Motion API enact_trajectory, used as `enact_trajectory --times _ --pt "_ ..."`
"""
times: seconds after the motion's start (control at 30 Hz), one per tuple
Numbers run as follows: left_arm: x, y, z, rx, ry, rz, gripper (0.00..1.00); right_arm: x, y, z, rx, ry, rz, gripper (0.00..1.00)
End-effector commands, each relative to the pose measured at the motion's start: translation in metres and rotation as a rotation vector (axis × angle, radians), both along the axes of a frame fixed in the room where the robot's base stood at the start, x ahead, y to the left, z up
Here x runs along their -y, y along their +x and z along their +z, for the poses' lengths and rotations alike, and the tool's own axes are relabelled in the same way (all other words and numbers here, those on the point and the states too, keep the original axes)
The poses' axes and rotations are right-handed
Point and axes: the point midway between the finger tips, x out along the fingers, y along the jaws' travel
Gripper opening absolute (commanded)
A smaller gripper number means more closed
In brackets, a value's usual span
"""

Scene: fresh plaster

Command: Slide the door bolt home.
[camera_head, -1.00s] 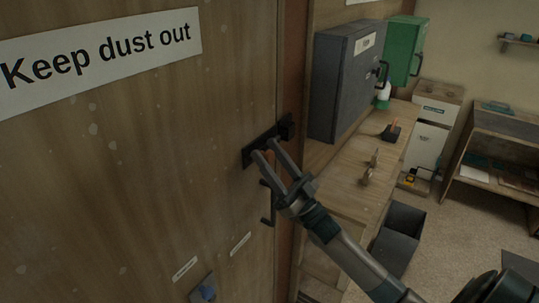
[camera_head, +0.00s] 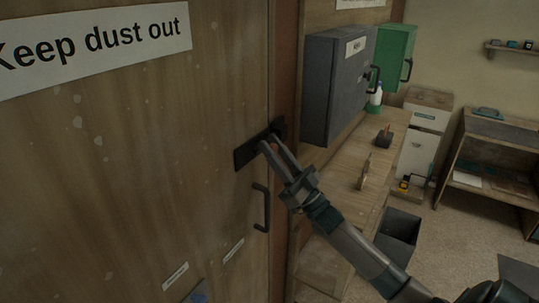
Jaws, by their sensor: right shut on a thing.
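The wooden door (camera_head: 120,190) fills the left of the head view, with a "Keep dust out" sign on it. The dark bolt (camera_head: 246,155) is mounted near the door's right edge, and its right end lies at the frame. My right gripper (camera_head: 268,147) is at the bolt with its fingers shut on a part of it. The fingers hide the gripped part, and I cannot make out how far the bar reaches into its keeper. A dark door handle (camera_head: 262,208) is just below. My left gripper is not in view.
A grey key cabinet (camera_head: 335,85) and a green cabinet (camera_head: 396,55) hang on the wall right of the door. Below them is a wooden bench (camera_head: 345,200) with small items. A dark bin (camera_head: 398,236) stands on the floor, and a shelf unit (camera_head: 500,150) is at the right.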

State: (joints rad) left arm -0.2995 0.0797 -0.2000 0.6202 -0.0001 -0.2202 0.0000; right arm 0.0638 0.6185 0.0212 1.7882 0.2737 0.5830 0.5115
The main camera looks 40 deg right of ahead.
Motion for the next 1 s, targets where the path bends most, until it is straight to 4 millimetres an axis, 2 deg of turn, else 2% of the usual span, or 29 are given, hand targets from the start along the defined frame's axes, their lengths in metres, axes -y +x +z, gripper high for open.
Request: enact_trajectory --times 0.1,0.13,0.2,0.67,0.87,1.0 --pt "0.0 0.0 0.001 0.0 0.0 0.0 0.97 0.002 0.0 0.002 0.001 0.0 -0.004 0.0" --pt "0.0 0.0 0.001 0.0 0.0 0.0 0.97 0.002 0.0 0.002 0.001 0.0 -0.004 0.28" --pt "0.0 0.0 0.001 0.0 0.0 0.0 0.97 0.002 0.0 0.002 0.001 0.0 -0.005 0.43" --pt "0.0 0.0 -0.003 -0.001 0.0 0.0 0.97 0.002 -0.003 -0.004 -0.001 0.0 -0.003 0.43" --pt "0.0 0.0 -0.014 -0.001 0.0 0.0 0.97 0.008 -0.017 -0.021 -0.002 -0.001 -0.002 0.43" --pt "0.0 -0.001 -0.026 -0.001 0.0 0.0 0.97 0.014 -0.032 -0.039 -0.003 -0.001 -0.003 0.43"
